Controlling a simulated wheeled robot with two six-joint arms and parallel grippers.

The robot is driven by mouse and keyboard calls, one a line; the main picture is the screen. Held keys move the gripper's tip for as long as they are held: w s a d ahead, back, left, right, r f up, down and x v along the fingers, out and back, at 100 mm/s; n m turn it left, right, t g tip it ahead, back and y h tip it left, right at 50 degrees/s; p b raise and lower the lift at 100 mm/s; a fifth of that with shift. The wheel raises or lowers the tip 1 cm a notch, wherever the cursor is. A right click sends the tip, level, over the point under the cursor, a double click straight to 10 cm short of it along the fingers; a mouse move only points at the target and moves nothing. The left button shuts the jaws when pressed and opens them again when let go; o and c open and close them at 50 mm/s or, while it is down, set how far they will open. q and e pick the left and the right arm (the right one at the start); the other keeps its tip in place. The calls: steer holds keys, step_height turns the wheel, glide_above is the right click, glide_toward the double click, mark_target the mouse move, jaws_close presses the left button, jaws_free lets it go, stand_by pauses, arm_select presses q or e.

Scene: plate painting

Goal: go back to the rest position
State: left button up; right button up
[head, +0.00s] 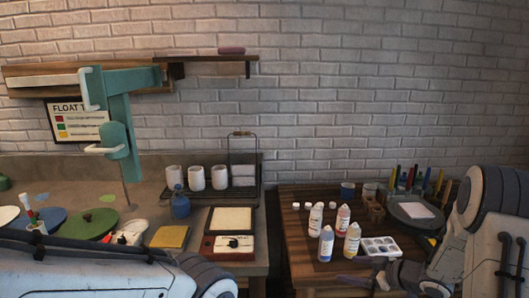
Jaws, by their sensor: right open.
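My right gripper (362,272) is at the lower right, low in front of the wooden table (300,262). Its dark fingers are apart with nothing seen between them, and the arm comes in from the right edge. My left arm crosses the lower left in front of the grey counter (265,205). Its gripper is out of the picture.
Bottles, including a yellow-filled one (352,240), and a white paint palette (380,246) stand close beyond the right gripper. A green round stand (412,226) is near the right arm. White cups (197,178), a blue bottle (180,204) and a tall teal stand (120,130) occupy the counter.

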steer(key=s+a+r+m+g+h, duration=0.1)
steer(key=s+a+r+h, duration=0.15)
steer(key=a+r, duration=0.3)
steer(key=s+a+r+m+g+h, duration=0.1)
steer(key=s+a+r+h, duration=0.1)
steer(key=a+r+h, duration=0.35)
steer(key=s+a+g+y, duration=0.1)
steer(key=s+a+g, duration=0.2)
steer(key=s, duration=1.1)
steer(key=s+a+r+g+p, duration=0.1)
steer(key=s+a+g, duration=0.3)
steer(key=s, duration=1.1)
steer(key=a, duration=0.2)
steer(key=shift+a+r+y+p, duration=0.15)
steer(key=shift+a+y+p, duration=0.15)
steer(key=shift+y, duration=0.1)
